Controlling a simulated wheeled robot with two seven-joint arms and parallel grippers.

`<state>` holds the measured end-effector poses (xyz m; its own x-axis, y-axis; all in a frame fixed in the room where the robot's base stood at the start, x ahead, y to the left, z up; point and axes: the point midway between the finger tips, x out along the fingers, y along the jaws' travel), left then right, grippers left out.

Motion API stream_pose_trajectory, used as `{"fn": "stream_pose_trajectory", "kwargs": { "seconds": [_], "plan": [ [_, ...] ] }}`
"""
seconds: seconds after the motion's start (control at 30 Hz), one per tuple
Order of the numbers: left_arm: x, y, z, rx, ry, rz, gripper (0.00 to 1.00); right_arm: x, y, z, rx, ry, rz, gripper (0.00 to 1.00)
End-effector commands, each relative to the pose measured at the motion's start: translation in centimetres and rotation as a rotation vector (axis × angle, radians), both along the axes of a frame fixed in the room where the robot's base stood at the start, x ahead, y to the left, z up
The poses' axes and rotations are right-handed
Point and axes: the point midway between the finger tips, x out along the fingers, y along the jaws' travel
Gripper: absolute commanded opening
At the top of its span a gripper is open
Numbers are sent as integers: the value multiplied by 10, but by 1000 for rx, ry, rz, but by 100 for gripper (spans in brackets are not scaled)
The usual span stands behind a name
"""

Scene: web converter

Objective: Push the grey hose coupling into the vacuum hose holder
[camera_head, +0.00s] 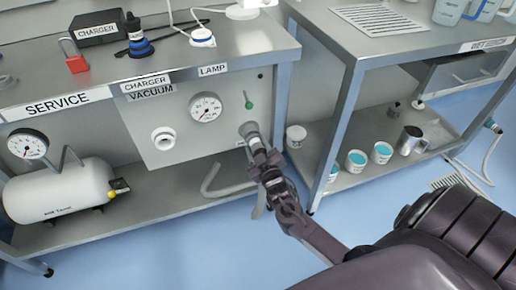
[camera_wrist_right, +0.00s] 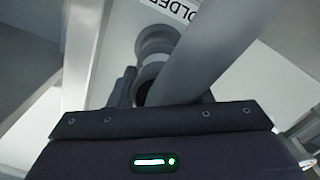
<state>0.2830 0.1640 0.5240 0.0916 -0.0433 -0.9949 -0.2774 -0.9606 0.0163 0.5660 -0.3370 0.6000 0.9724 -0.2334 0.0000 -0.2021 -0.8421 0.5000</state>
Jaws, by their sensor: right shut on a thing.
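My right gripper (camera_head: 262,160) reaches up to the service bench's front panel and is shut on the grey hose coupling (camera_head: 256,144). The coupling points at the round grey vacuum hose holder (camera_head: 249,129) at the panel's lower right. The two look in line and touching or very close; how deep the coupling sits I cannot tell. In the right wrist view the holder's round collar (camera_wrist_right: 157,40) shows below a label ending in "OLDER". A thick grey tube, which looks like the hose (camera_wrist_right: 215,50), crosses in front and hides part of the coupling. My left gripper is out of view.
The panel carries a gauge (camera_head: 206,107), a green-tipped switch (camera_head: 248,100) and a white round port (camera_head: 163,138). A grey hose (camera_head: 212,182) lies on the lower shelf. A bench leg (camera_head: 281,105) stands close right of the holder. An air tank (camera_head: 60,190) is at left.

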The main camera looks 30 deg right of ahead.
Motion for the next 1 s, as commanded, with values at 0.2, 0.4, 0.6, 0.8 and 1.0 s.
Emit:
{"fn": "stream_pose_trajectory", "kwargs": {
  "seconds": [0.2,0.4,0.6,0.8,1.0],
  "plan": [
    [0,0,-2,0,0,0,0,5,-1,1,-1,-2,0,9],
    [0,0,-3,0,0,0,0,9,-2,0,-1,-2,0,9],
    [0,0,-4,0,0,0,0,13,-3,0,-1,-2,0,9],
    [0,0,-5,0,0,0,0,15,-4,1,-1,-2,0,9],
    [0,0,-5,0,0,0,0,15,-4,1,-1,-2,0,51]
  ]
}}
